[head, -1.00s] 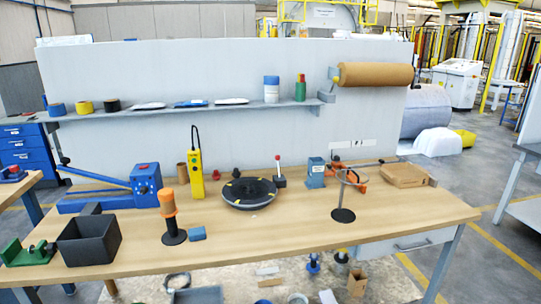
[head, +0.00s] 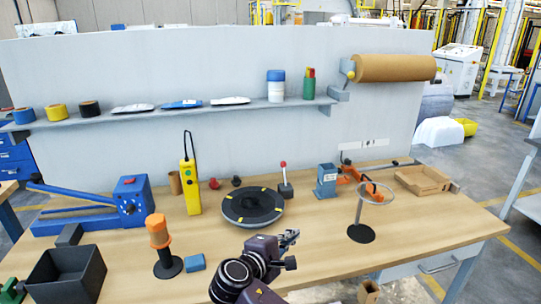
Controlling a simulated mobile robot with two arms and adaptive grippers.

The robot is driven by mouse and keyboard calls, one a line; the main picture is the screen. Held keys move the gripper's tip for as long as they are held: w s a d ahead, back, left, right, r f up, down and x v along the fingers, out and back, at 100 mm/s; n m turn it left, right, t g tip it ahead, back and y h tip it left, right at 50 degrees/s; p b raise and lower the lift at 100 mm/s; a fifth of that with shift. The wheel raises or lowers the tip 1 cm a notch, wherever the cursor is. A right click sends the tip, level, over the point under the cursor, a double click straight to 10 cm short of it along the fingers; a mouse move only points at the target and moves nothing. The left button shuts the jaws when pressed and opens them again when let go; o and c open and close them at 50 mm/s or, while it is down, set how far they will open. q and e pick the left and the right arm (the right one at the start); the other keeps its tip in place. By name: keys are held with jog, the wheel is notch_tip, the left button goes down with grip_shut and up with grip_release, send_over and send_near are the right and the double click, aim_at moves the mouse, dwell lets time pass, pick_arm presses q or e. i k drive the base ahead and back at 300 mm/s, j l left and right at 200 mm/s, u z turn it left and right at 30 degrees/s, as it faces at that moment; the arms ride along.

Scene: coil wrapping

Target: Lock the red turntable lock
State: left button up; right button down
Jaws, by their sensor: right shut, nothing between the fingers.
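The dark round turntable (head: 252,204) with yellow marks lies on the bench. A small lever with a red ball on its upright stick (head: 284,175) rises from a dark base just right of its back edge. A small red knob (head: 214,184) sits behind the turntable at the left; I cannot tell which of these two is the lock. My right gripper (head: 292,237) is in front of the turntable, lower right of it, shut and empty, apart from both red parts. My left gripper is out of view.
A yellow pendant box (head: 191,189) stands left of the turntable, and an orange-topped post (head: 158,233) is front left. A blue-grey block (head: 327,181) and a ring stand (head: 361,232) are at the right. Bare bench lies between the turntable and the ring stand.

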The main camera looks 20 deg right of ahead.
aim_at(283, 164)
jog(key=i, duration=1.3)
